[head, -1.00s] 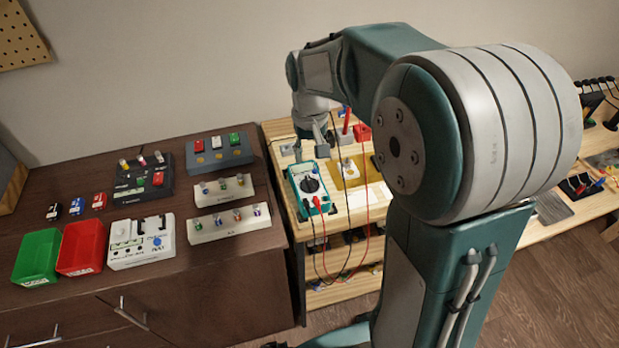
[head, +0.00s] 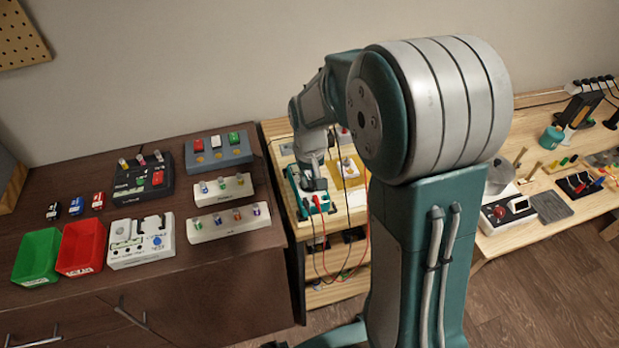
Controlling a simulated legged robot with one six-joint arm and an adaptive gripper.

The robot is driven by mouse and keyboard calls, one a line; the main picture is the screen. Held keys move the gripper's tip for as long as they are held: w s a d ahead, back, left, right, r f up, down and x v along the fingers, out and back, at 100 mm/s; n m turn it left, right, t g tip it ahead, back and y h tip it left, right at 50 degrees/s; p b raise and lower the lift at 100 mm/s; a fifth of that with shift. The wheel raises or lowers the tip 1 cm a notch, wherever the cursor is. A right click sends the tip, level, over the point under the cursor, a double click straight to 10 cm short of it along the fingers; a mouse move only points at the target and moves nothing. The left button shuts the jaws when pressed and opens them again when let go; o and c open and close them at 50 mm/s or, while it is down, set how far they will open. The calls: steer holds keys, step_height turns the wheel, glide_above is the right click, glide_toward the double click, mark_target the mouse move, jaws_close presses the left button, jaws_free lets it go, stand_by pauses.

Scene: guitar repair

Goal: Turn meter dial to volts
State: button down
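The teal multimeter (head: 294,190) lies on the light wooden bench, left of my arm. Its screen and round black dial are mostly covered by my gripper (head: 314,190). My gripper points down at the dial area; whether it touches the dial cannot be made out. Its fingers are small and dark here, and I cannot tell how far they are apart. A red lead (head: 318,232) and a black lead run from the meter's lower end over the bench's front edge.
The dark cabinet top at left holds a green bin (head: 38,256), a red bin (head: 82,248), a white tester box (head: 141,243) and several racks of small parts. The bench (head: 285,155) carries a yellow tray (head: 351,180) beside the meter. My arm blocks the bench's middle.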

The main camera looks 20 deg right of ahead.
stand_by(0.4)
steer(key=shift+a+m, duration=0.15)
steer(key=shift+m, duration=3.25)
steer(key=c, duration=0.7)
jaws_free()
step_height(320, 180, up, 12)
steer(key=shift+w+a+f, duration=0.1)
